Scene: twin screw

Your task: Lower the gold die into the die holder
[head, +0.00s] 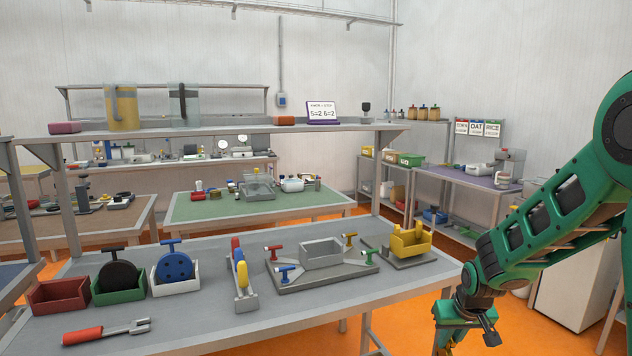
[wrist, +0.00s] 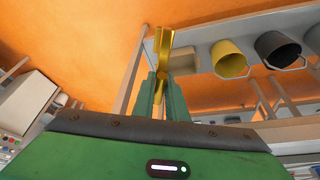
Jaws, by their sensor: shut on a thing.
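My gripper (head: 452,322) hangs low at the right, beyond the right end of the front table. In the wrist view its green fingers (wrist: 162,98) are shut on a gold piece (wrist: 163,60), which I take to be the gold die. It is seen narrow, so its full shape is hidden. In the head view a little yellow shows under the gripper at the picture's lower edge. A grey open-topped box (head: 321,253) on a flat base with coloured handles stands on the table, apart from my gripper; I cannot tell for certain that it is the die holder.
A yellow box (head: 410,240) on a grey plate stands at the table's right end. A black disc (head: 118,274) and a blue disc (head: 175,267) stand in trays at left, beside an empty red tray (head: 60,296). A red-handled fork tool (head: 105,331) lies in front.

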